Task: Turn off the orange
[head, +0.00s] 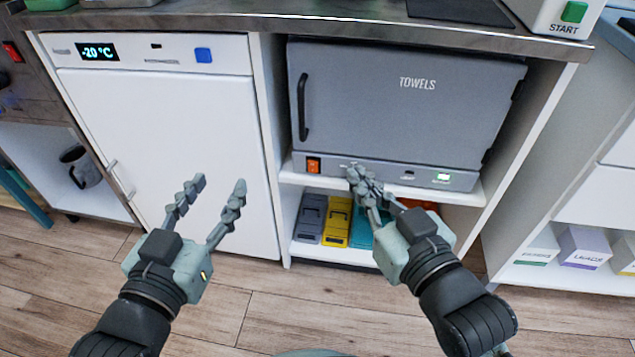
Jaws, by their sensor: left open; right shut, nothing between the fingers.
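The orange switch (313,165) is a small rocker at the lower left of the grey towel warmer (400,105), whose door reads "TOWELS" and is closed. A small green light (443,177) glows at the right end of the same strip. My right gripper (356,172) is shut and empty, with its fingertips just right of the orange switch in the picture; I cannot tell whether they touch the strip. My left gripper (220,188) is open and empty in front of the white fridge door, left of the switch.
A red switch (12,51) is at the far left. A green START button (574,12) is at top right. Boxes, including a yellow one (337,220), fill the lower shelf.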

